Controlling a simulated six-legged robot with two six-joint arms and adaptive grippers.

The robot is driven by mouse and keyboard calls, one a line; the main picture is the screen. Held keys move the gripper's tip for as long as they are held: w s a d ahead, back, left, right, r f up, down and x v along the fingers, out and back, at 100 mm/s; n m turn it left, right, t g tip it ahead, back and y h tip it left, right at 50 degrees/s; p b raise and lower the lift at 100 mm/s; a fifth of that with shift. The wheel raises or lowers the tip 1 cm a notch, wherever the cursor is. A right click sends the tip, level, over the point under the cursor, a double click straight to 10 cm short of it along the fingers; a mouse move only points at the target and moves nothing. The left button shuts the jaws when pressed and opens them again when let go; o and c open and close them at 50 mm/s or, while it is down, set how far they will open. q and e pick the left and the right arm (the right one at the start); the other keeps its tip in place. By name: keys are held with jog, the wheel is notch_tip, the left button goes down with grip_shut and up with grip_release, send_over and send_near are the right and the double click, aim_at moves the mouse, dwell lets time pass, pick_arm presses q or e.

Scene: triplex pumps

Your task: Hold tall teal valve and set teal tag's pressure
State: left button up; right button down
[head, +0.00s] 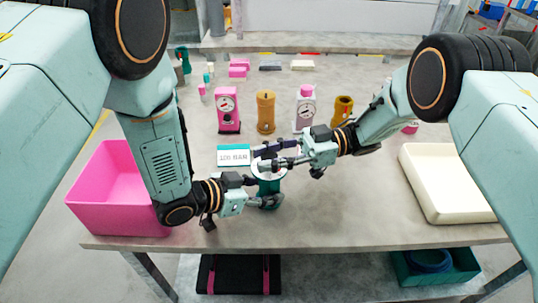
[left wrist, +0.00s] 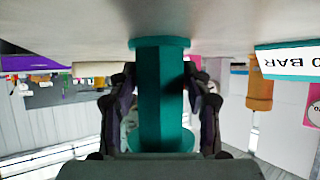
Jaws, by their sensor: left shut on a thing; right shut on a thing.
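The tall teal valve (head: 268,187) stands upright on the table's front middle, with a pale round part at its top. My left gripper (head: 264,201) is shut around its body from the left. In the left wrist view the teal body (left wrist: 161,95) runs between both fingers. My right gripper (head: 268,160) is shut on the top of the valve, and its fingers hide much of the pale round part. The teal-edged tag (head: 234,156) stands just behind and left of the valve. Its print ends in "0 BAR" in the left wrist view (left wrist: 293,59); the full number is too small to be sure of.
A pink bin (head: 110,190) is at left and a cream tray (head: 440,180) at right. Behind stand a pink gauge unit (head: 228,110), an orange post (head: 265,112), a pale pink gauge unit (head: 305,108) and a brown-yellow post (head: 342,110). Bare table lies right of the valve.

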aim_at(269, 155)
jog(key=shift+n+g+h, duration=0.5)
jog(key=shift+n+g, duration=0.5)
jog(key=shift+g, duration=0.3)
jog(key=shift+n+g+h, duration=0.4)
jog(key=shift+g, duration=0.3)
jog(key=c, duration=0.9)
grip_release()
jog(key=shift+c, duration=0.2)
jog(key=shift+r, duration=0.1)
notch_tip(269, 155, up, 10)
jog(key=shift+f, duration=0.1)
